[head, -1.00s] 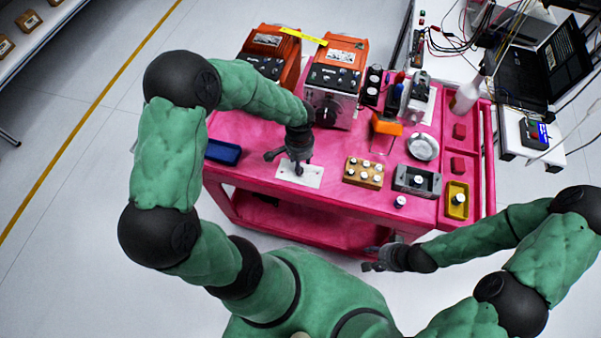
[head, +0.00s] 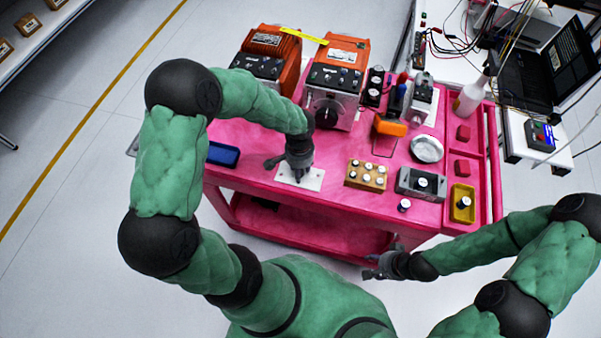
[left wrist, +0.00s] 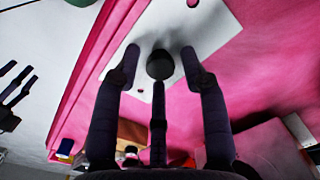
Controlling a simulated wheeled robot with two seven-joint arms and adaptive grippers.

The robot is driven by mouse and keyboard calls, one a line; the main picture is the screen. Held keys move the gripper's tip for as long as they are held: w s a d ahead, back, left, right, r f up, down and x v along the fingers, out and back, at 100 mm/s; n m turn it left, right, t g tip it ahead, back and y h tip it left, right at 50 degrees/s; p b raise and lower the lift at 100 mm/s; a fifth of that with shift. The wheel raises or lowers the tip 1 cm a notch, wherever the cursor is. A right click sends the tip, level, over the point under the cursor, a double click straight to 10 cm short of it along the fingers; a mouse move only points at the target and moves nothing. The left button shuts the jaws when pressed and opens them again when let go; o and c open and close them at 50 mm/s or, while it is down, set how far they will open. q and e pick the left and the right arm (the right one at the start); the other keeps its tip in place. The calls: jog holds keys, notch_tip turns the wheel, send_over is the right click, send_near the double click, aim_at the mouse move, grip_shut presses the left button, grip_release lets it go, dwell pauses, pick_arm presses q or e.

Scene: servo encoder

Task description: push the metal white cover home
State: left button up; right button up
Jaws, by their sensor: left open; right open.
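My left gripper (head: 297,172) points down over a white plate (head: 315,182) at the near left of the pink cart top. In the left wrist view its fingers are spread, with a dark round piece (left wrist: 160,65) between the tips, over the white plate (left wrist: 215,40). I cannot tell whether they touch it, nor whether it is the metal white cover. Small white-topped cylinders stand in a wooden block (head: 366,175) and a grey block (head: 421,184); another white-topped cylinder (head: 404,205) stands loose. My right gripper (head: 375,268) is open and empty, off the cart's near edge.
A blue tray (head: 222,154) lies left of my left gripper. Two orange-and-grey machines (head: 338,75) stand behind it. A yellow tray (head: 462,203) and a round silver dish (head: 427,149) are at the right. Bare pink surface (head: 340,210) lies in front of the wooden block.

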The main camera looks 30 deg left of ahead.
pick_arm(q)
grip_shut()
jog(key=shift+r+p, duration=2.55)
jog(key=shift+r, duration=1.05)
jog(key=shift+f, duration=0.1)
pick_arm(e)
notch_tip(320, 180, up, 5)
pick_arm(q)
jog(key=shift+w, duration=0.1)
